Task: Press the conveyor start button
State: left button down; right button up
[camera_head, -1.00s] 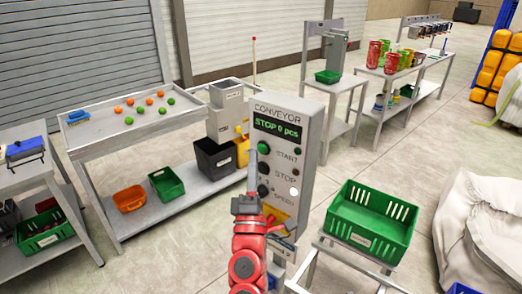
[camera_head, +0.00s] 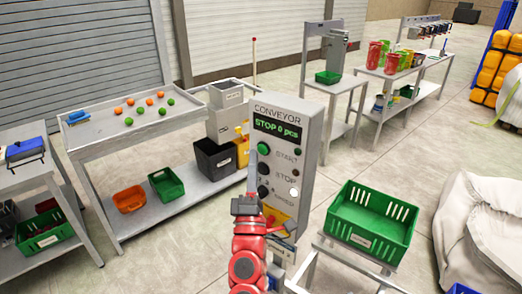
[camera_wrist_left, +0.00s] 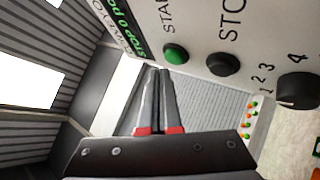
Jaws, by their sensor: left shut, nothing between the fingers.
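The conveyor control box (camera_head: 282,165) stands upright in the middle of the head view, its display reading "STOP 0 pcs". The green start button (camera_head: 263,149) is at the upper left of its panel, with a dark stop button (camera_head: 263,169) below. My left gripper (camera_head: 253,155) is shut and empty, its tips just left of and below the start button. In the left wrist view the start button (camera_wrist_left: 176,54) lies just beyond and right of the shut fingertips (camera_wrist_left: 159,72); whether they touch it, I cannot tell. My right gripper is not in view.
A dark speed knob (camera_wrist_left: 297,91) sits beyond the stop button. A green crate (camera_head: 373,222) rests on a stand right of the box. A sorting table (camera_head: 150,128) with orange and green balls stands to the left. Open floor lies between the stands.

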pick_arm(q)
jog(key=shift+w+d, duration=0.1)
jog(key=shift+w, duration=0.05)
dwell(0.7)
jog(key=shift+w+d+b, duration=0.15)
jog(key=shift+w+b, duration=0.05)
jog(key=shift+b, duration=0.1)
